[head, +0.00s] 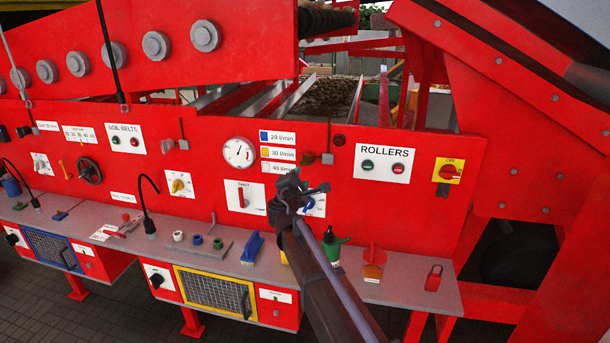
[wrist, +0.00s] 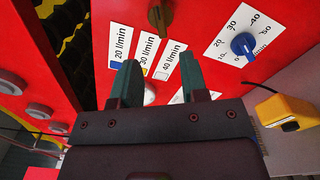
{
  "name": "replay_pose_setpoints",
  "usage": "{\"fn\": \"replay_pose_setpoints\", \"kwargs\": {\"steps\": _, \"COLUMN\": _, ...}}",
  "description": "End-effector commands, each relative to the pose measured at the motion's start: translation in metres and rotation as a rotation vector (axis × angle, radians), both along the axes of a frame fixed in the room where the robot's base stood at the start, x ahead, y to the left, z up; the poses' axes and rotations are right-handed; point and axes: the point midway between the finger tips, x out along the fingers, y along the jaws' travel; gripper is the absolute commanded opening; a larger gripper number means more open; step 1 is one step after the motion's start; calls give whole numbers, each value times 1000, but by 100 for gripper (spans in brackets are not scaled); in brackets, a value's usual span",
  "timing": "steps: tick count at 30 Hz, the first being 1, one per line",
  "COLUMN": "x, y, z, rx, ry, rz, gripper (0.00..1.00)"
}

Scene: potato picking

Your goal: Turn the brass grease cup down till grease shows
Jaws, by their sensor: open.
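A dull brass-coloured fitting (wrist: 160,17), which looks like the grease cup, stands out from the red panel just beyond the flow labels in the wrist view. In the head view it seems to be the small brownish piece (head: 307,157) right of those labels, above my gripper (head: 308,187). I cannot make out any grease on it. In the wrist view my gripper (wrist: 160,88) is open, with its two greenish fingers apart and pointing toward the panel. The fitting lies beyond the fingertips, outside them. Nothing shows held between the fingers.
A blue dial knob (wrist: 242,45) is close by on the panel. The flow labels (wrist: 146,50) lie beside the fitting. A round gauge (head: 239,152) is left of the labels. The grey shelf (head: 222,266) below holds a blue brush (head: 253,247) and a green bottle (head: 332,245).

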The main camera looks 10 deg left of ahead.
Motion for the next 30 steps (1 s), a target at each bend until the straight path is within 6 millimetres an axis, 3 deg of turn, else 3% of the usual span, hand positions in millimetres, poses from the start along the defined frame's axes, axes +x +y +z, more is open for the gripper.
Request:
{"fn": "replay_pose_setpoints", "kwargs": {"steps": 13, "x": 10, "y": 4, "z": -3, "rx": 0, "ry": 0, "rz": -2, "gripper": 40}}
{"fn": "replay_pose_setpoints", "kwargs": {"steps": 17, "x": 32, "y": 2, "z": -3, "rx": 0, "ry": 0, "rz": -1, "gripper": 40}}
{"fn": "replay_pose_setpoints", "kwargs": {"steps": 24, "x": 89, "y": -5, "z": -3, "rx": 0, "ry": 0, "rz": -2, "gripper": 40}}
{"fn": "replay_pose_setpoints", "kwargs": {"steps": 30, "x": 109, "y": -9, "z": -3, "rx": 0, "ry": 0, "rz": 0, "gripper": 40}}
